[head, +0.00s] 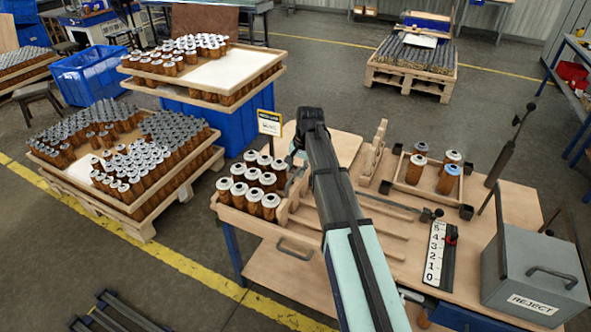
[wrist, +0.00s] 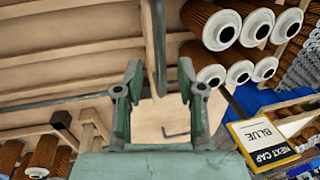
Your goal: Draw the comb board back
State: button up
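My gripper (head: 297,152) is over the left part of the wooden workbench, mostly hidden by my arm in the head view. In the wrist view my gripper (wrist: 161,88) has its two fingers wide apart with nothing held. A dark upright bar (wrist: 158,45) shows beyond and between the fingers. A pale wooden board (wrist: 165,122) with a thin dark hook-shaped mark lies below them. I cannot tell for certain which wooden part is the comb board. White-capped cartridges (head: 255,183) stand in rows on the bench's left side; they also show in the wrist view (wrist: 228,32).
A grey reject box (head: 530,270) and a numbered scale (head: 436,252) stand at the right. An upright wooden piece (head: 374,150) is right of my arm. A "NEXT CAP BLUE" sign (wrist: 262,142) is close to my gripper.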

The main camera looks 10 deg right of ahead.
jog(key=shift+w+a+f, duration=0.15)
jog(key=shift+f, duration=0.8)
grip_shut()
